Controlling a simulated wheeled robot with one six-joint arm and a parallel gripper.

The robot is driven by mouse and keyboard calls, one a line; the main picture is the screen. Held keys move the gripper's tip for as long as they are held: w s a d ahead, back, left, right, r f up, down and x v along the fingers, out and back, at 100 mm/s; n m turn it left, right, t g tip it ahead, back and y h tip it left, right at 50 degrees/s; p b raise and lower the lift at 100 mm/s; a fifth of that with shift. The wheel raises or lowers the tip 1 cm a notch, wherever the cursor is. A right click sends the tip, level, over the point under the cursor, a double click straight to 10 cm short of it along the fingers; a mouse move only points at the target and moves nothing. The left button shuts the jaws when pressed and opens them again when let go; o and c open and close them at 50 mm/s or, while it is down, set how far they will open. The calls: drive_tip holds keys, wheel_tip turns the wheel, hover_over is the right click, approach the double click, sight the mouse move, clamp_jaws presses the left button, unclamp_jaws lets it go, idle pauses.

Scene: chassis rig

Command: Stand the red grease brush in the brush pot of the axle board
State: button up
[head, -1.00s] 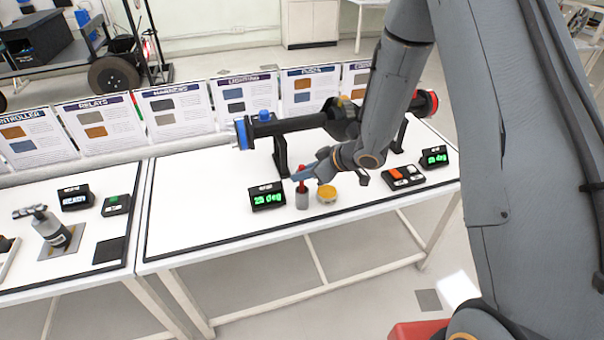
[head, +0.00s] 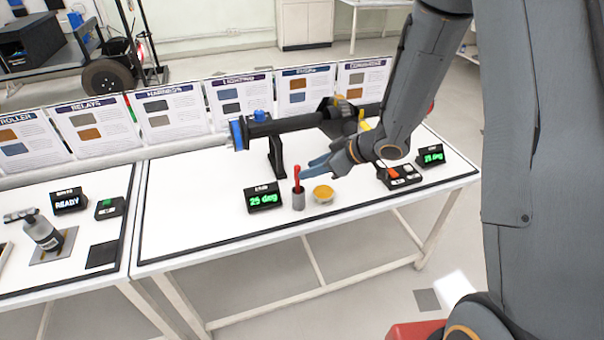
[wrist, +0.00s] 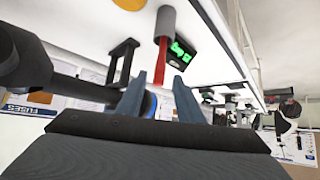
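The red grease brush (head: 297,177) stands with its lower end inside the grey brush pot (head: 298,200) on the axle board, leaning slightly if at all. The wrist view also shows the red brush (wrist: 161,62) running into the grey pot (wrist: 166,22). My gripper (head: 312,170) is just right of the brush, its blue fingers pointing at it. In the wrist view my gripper (wrist: 159,84) has its fingers apart, with the brush beyond and between the tips, clear of both. The brush's lower end is hidden in the pot.
A yellow grease tin (head: 323,194) stands right of the pot. A "29 deg" display (head: 264,198) is to the left. The dark axle (head: 300,125) on its stands runs behind. A switch box (head: 402,177) and another display (head: 431,156) are at right. The front board is clear.

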drive_tip(key=s+d+r+m+t+h, duration=0.1)
drive_tip(key=s+d+r+m+h, duration=0.2)
drive_tip(key=d, duration=0.4)
drive_tip(key=d+r+m+h, duration=0.3)
drive_tip(key=d+r+h, duration=0.1)
drive_tip(key=d, duration=0.2)
drive_tip(key=s+r+m+g+h, duration=0.1)
drive_tip(key=s+m+g, duration=0.3)
drive_tip(key=s, duration=1.3)
drive_tip(key=shift+r+m+g, duration=0.3)
drive_tip(key=shift+r+m, duration=0.1)
drive_tip(key=shift+m, duration=0.3)
drive_tip(key=shift+f+b, duration=0.1)
drive_tip(key=shift+b, duration=0.2)
